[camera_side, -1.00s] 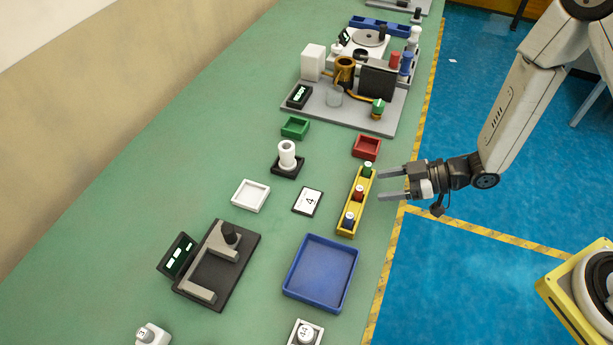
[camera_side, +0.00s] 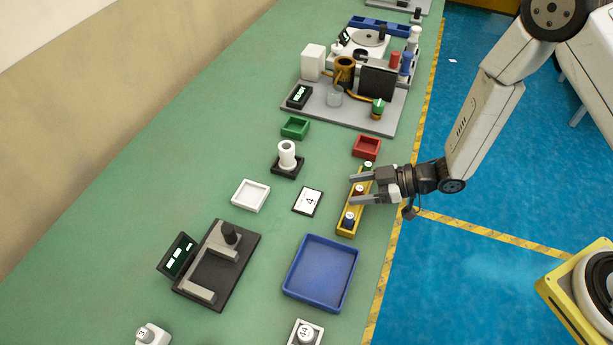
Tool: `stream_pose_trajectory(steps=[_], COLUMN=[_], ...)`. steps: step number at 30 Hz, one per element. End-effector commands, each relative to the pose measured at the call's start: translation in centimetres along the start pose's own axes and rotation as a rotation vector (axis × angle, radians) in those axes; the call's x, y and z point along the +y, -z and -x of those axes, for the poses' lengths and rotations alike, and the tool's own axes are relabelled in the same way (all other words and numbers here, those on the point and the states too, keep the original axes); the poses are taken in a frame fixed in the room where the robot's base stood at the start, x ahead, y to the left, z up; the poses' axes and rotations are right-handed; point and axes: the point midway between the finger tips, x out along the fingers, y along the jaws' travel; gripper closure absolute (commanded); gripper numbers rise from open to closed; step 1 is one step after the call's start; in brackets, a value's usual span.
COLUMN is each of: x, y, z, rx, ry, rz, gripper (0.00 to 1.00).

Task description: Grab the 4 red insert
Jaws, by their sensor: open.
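A yellow rack (camera_side: 346,231) stands near the table's right edge and holds small white-topped inserts. The red insert (camera_side: 359,191) is in its middle, partly hidden by my gripper. A green insert (camera_side: 367,166) is at the far end and a dark blue insert (camera_side: 349,219) at the near end. My gripper (camera_side: 351,189) is open, with its two fingers pointing left over the rack, one on each side of the red insert in the picture. I cannot tell the fingers' height above it. A card marked 4 (camera_side: 308,201) lies left of the rack.
A red tray (camera_side: 367,147) stands just beyond the rack, a blue tray (camera_side: 320,273) nearer. A green tray (camera_side: 295,128), a white tray (camera_side: 250,196) and a black stand with a white cylinder (camera_side: 287,160) are to the left. A grey equipment board (camera_side: 350,119) is farther back.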

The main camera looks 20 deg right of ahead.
Motion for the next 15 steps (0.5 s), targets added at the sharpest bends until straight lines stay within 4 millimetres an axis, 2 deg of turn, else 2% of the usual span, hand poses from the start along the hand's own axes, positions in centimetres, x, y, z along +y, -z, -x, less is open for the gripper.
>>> stream_pose_trajectory(steps=[13,14,15], x=[0.00,0.00,0.00], y=[0.01,0.01,0.01], z=[0.00,0.00,0.00], rx=[0.000,0.000,0.000], ry=[0.000,0.000,0.000], rz=[0.000,0.000,0.000], gripper=[0.33,0.36,0.49])
